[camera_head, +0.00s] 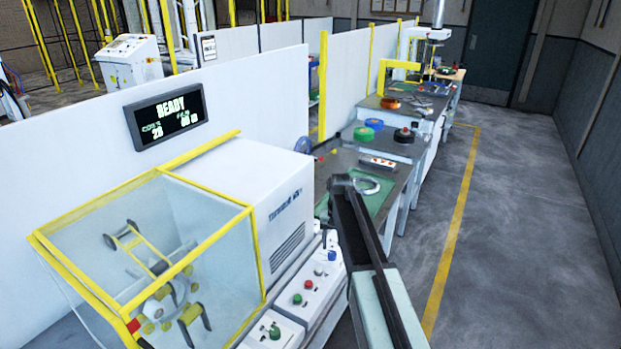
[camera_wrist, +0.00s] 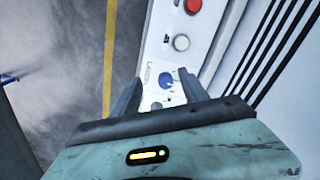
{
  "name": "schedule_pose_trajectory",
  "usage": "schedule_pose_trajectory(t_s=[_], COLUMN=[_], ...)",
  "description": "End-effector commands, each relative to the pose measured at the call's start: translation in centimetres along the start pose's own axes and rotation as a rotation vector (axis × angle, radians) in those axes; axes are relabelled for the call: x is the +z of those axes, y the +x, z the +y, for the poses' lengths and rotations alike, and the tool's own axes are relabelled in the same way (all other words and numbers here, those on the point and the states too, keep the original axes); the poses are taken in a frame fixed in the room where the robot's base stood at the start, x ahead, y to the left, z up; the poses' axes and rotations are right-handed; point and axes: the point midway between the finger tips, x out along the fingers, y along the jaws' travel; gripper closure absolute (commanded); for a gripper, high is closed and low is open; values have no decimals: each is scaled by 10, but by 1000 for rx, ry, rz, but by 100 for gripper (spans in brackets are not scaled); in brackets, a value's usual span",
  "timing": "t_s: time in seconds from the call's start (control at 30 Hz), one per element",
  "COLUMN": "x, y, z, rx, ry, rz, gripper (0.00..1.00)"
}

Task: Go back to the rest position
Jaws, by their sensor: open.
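My gripper shows in the wrist view (camera_wrist: 158,88) with its two dark fingers apart and nothing between them. Beyond the fingers is a white control panel (camera_wrist: 160,65) with a blue knob (camera_wrist: 166,80), a white button (camera_wrist: 181,42) and a red button (camera_wrist: 193,6). In the head view my arm reaches forward along the right side of the wrapping machine (camera_head: 285,205); the gripper cannot be made out there. The machine has a yellow-framed clear guard (camera_head: 150,260) and a control panel (camera_head: 305,295). A display (camera_head: 166,116) above it reads READY.
Beyond the machine, a bench with a green mat (camera_head: 380,200) bears a pale ring (camera_head: 368,186). Farther benches hold coloured coils, including a green one (camera_head: 364,134) and a blue one (camera_head: 374,124). A yellow floor line (camera_head: 452,230) runs along the clear aisle on the right.

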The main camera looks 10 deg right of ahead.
Motion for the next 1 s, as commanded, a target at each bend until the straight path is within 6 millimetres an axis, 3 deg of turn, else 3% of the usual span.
schedule_pose_trajectory(t_s=[0.03,0.2,0.3,0.4,0.57,1.0], x=[41,145,192,223,241,236], y=[0,-1,-1,-1,-1,-1], z=[6,21,29,35,36,36], rx=[2,10,14,18,21,20], ry=[-6,-49,-79,-105,-139,-153], rz=[-1,-1,-2,-3,-4,-4], gripper=[48,48,48,48,48,48])
